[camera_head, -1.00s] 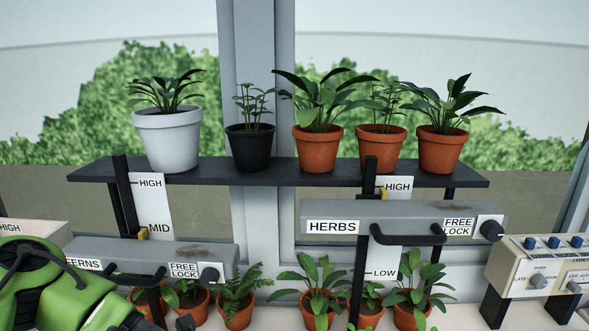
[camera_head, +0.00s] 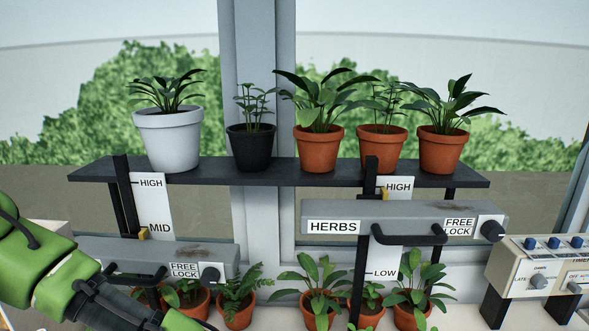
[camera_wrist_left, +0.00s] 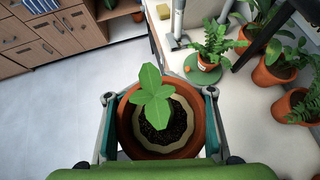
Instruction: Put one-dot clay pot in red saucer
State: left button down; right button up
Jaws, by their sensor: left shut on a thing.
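My left gripper (camera_wrist_left: 160,96) is shut on a clay pot (camera_wrist_left: 126,132) in the left wrist view, with one finger on each side of its rim. The pot holds dark soil and a small plant (camera_wrist_left: 152,97) with broad leaves. Its outer wall is mostly hidden, so I see no dot marking on it. In the head view my left arm comes in at the lower left, and its fingers and the pot are out of frame. I cannot make out a red saucer in either current view. My right gripper is not in view.
In the left wrist view a fern pot (camera_wrist_left: 208,64) stands on a green saucer (camera_wrist_left: 190,73), right of the held pot. More clay pots (camera_wrist_left: 270,75) line the right. The ferns bar (camera_head: 140,250) and herbs bar (camera_head: 400,215) cross before the shelf (camera_head: 215,170).

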pick_arm(q)
jog(key=d+f+m+t+h+b, duration=0.2)
jog(key=d+f+m+t+b, duration=0.1)
jog(key=d, duration=0.7)
jog(key=shift+w+d+f+m+t+b, duration=0.3)
jog(key=shift+w+m+t+b, duration=0.15)
jog(key=shift+m, duration=0.35)
jog(key=shift+s, duration=0.1)
jog(key=shift+a, duration=0.15)
